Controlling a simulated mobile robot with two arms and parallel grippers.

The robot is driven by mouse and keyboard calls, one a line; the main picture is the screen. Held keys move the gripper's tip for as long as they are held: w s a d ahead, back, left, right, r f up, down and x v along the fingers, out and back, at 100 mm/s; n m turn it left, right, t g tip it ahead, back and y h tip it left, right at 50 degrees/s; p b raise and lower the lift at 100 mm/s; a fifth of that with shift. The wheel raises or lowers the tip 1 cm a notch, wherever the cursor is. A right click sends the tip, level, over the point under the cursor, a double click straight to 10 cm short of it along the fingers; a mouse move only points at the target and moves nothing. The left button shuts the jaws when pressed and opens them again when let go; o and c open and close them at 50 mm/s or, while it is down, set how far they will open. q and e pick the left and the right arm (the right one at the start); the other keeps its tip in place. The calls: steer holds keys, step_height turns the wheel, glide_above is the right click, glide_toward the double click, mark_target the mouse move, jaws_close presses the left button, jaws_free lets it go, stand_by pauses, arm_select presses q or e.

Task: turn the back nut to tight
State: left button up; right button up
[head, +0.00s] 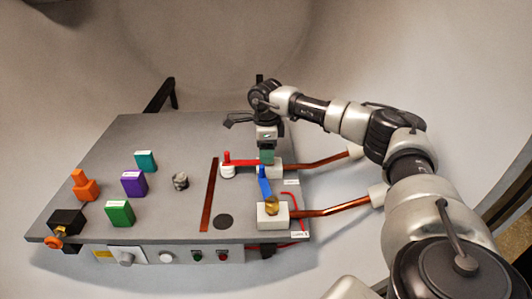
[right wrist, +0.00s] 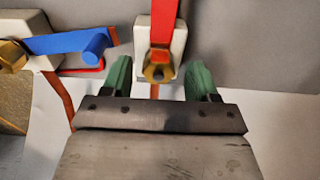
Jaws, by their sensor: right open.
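The back nut (right wrist: 158,73) is a brass hex nut on the white back block (right wrist: 146,42), at the end of a red bar (right wrist: 164,20). In the head view, the red bar (head: 243,162) runs left from the back block, and my gripper hides the nut. My right gripper (head: 267,156) points down over the back block. Its green fingers stand apart either side of the nut in the right wrist view (right wrist: 160,80), with visible gaps; nothing is held. I cannot tell its exact height over the nut. My left gripper is not in view.
The front brass nut (head: 271,205) sits on the front white block (head: 270,221), with a blue bar (head: 264,184) close to my right gripper. Copper rods (head: 330,210) run right from the blocks. Coloured boxes (head: 134,183) stand on the left of the grey table (head: 180,135).

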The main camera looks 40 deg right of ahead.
steer(key=shift+f, duration=0.8)
steer(key=shift+c, duration=0.4)
steer(key=c, duration=0.9)
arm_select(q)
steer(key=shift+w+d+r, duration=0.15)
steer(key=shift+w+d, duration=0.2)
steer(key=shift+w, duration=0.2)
arm_select(e)
steer(key=shift+o, duration=0.2)
